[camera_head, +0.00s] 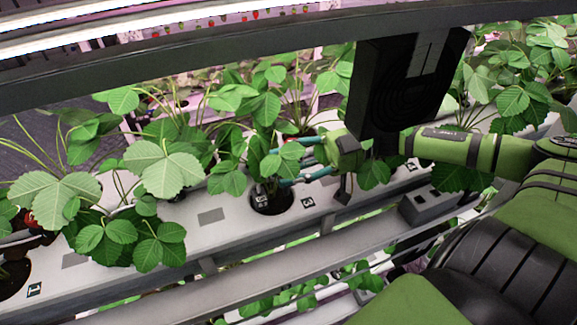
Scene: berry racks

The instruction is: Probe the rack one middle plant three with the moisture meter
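The middle rack trough (220,235) is a long white channel with plants in round pot openings. A pot with dark soil (270,207) sits beside a small label (308,203) that I read as 3, though it is small. Its plant's leaves (232,180) rise over it. My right gripper (277,167), green with teal fingers, reaches in from the right above this pot. Its fingers are spread apart, with leaves between and around the tips. A small dark and white object (262,192), possibly the moisture meter, stands at the pot by the lower fingertip. Leaves partly hide the contact. My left gripper is out of view.
Leafy neighbouring plants (165,170) crowd the left, and more foliage (510,90) stands at the right. A dark rack beam (250,55) crosses above. A grey box (420,204) sits at the trough's front side. A lower rail (250,275) runs in front, with plants below.

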